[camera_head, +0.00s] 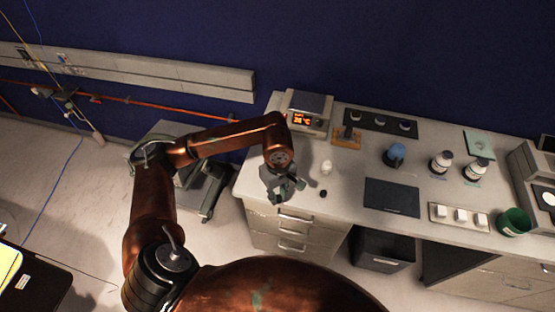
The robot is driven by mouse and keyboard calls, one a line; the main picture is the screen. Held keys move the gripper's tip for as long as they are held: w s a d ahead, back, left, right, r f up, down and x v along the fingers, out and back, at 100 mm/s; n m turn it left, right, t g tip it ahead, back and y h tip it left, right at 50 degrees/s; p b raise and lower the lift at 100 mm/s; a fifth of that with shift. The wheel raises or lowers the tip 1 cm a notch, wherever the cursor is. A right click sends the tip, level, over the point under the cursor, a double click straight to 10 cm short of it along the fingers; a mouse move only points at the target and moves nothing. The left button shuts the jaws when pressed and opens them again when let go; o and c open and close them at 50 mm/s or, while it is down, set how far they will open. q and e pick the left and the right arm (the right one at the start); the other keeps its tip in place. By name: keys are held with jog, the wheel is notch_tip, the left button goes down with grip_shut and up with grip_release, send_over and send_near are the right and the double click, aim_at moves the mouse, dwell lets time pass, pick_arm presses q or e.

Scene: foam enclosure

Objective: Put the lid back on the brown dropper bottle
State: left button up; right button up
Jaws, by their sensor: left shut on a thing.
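My left gripper (286,190) is over the near left end of the bench. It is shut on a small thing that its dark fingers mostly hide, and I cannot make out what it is. A small black cap-like piece (323,193) lies on the bench just right of the gripper. A small pale bottle-like thing (326,167) stands a little behind that piece. I cannot pick out a clearly brown dropper bottle at this size. My right gripper is not in view.
A dark mat (391,197), a blue rounded object (395,154), two labelled bottles (441,162) and a green cup (514,222) are to the right. The bench's front edge is close.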

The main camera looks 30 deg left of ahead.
pick_arm(q)
jog(key=m, duration=0.2)
jog(key=m+b, duration=0.1)
jog(key=m, duration=0.2)
jog(key=d+m, duration=0.1)
jog(key=m, duration=0.1)
jog(key=shift+w+f, duration=0.25)
jog(key=shift+f, duration=0.1)
jog(key=m, duration=0.3)
jog(key=m+b, duration=0.1)
jog(key=m, duration=0.1)
jog(key=shift+w+d, duration=0.15)
jog(key=shift+d, duration=0.1)
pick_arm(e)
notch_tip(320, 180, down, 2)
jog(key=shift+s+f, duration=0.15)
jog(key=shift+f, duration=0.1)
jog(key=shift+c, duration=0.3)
